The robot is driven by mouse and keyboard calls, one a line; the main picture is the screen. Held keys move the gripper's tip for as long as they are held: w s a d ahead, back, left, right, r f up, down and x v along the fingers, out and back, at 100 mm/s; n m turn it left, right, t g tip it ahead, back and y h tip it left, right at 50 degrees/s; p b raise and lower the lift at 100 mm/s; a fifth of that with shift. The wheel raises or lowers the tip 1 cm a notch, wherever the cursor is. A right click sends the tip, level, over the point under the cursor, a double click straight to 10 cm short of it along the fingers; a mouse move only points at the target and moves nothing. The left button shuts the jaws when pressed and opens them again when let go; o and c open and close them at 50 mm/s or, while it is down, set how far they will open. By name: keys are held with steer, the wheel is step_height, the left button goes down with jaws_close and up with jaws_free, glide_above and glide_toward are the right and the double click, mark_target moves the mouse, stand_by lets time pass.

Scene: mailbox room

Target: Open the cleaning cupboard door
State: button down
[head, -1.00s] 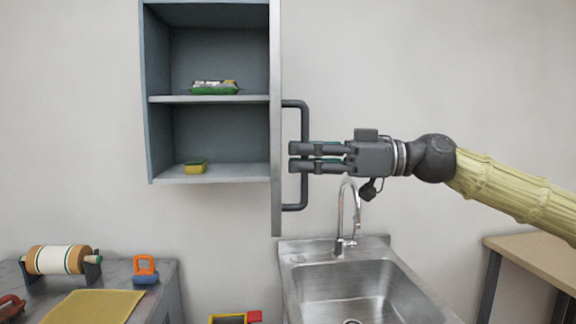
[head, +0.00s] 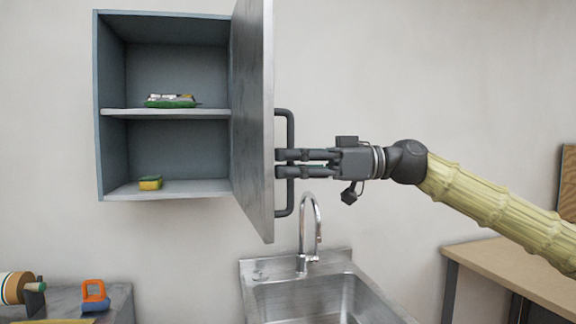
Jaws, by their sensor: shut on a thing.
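The cleaning cupboard (head: 111,155) hangs on the wall at the left of the head view. Its grey door (head: 252,110) is hinged on the right side and stands swung out, so the inside shows. A dark bar handle (head: 290,130) is on the door's outer face. My gripper (head: 284,163) comes from the right and is shut on the handle's upright bar, around its middle. Inside, a green packet (head: 171,101) lies on the upper shelf, and a yellow and green sponge (head: 150,183) lies on the cupboard floor.
A steel sink (head: 310,300) with a curved tap (head: 310,225) stands below the door and gripper. A counter (head: 118,300) with an orange-handled item (head: 95,295) and a roll (head: 17,288) is at lower left. A wooden table (head: 500,270) is at lower right. The wall between is clear.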

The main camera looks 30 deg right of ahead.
steer(key=c, duration=1.8)
jaws_free()
steer(key=shift+o, duration=0.2)
steer(key=shift+d, duration=0.1)
steer(key=v, duration=1.2)
steer(key=shift+w+f, duration=0.1)
